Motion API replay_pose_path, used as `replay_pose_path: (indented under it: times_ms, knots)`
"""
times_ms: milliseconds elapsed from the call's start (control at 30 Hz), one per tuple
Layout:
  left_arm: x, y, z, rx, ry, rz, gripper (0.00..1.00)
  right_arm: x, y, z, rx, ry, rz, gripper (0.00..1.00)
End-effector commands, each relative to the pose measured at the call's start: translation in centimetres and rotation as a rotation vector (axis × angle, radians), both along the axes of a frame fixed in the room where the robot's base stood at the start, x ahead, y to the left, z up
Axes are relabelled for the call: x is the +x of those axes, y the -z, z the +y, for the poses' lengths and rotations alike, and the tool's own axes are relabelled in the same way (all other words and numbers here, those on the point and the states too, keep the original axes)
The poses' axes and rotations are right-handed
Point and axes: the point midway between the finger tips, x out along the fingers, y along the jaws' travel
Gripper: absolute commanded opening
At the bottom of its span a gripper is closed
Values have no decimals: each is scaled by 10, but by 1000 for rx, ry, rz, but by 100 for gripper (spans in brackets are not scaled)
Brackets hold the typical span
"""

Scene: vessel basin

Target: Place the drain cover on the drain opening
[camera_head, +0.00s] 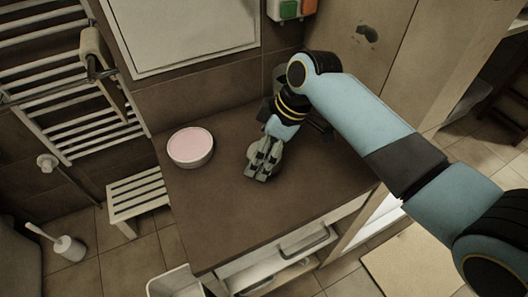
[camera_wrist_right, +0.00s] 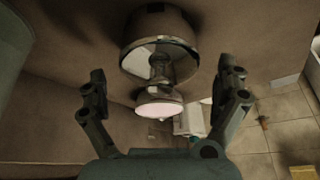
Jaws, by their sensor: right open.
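My right gripper (camera_head: 262,172) is low over the brown counter, right of the basin; its two fingers (camera_wrist_right: 165,98) are spread apart in the right wrist view. A shiny metal piece with a wide round cap and a narrower stem (camera_wrist_right: 158,45) shows between and beyond the fingers; it looks like the drain cover. In the head view the gripper hides most of it. I cannot tell whether the fingers touch it. The round basin (camera_head: 190,148) has a white rim and pinkish inside. I cannot make out a drain opening in it. My left gripper is out of view.
The dark brown counter (camera_head: 225,225) is clear in front of the basin. A mirror (camera_head: 185,35) hangs on the tiled wall behind. A white slatted stool (camera_head: 138,195) stands left of the counter, and a towel rack (camera_head: 65,100) is on the left wall.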

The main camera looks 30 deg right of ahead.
Motion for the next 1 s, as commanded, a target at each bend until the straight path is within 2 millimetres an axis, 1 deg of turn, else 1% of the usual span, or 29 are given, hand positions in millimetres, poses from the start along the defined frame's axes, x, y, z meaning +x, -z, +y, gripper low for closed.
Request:
replay_pose_path:
  times_ms: [67,500,533,567,767,867,1000]
  knots:
    - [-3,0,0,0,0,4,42,0,0,0,0,0,0,100]
    - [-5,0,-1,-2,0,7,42,0,0,0,0,0,0,42]
    - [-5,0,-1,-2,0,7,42,0,0,0,0,0,0,42]
    - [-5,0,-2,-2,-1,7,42,0,0,0,0,0,0,36]
    - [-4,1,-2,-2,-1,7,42,0,-3,0,0,0,-1,36]
    - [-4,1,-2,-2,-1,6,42,1,-14,0,1,-1,-4,36]
    - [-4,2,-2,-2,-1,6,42,2,-43,0,0,-1,-6,36]
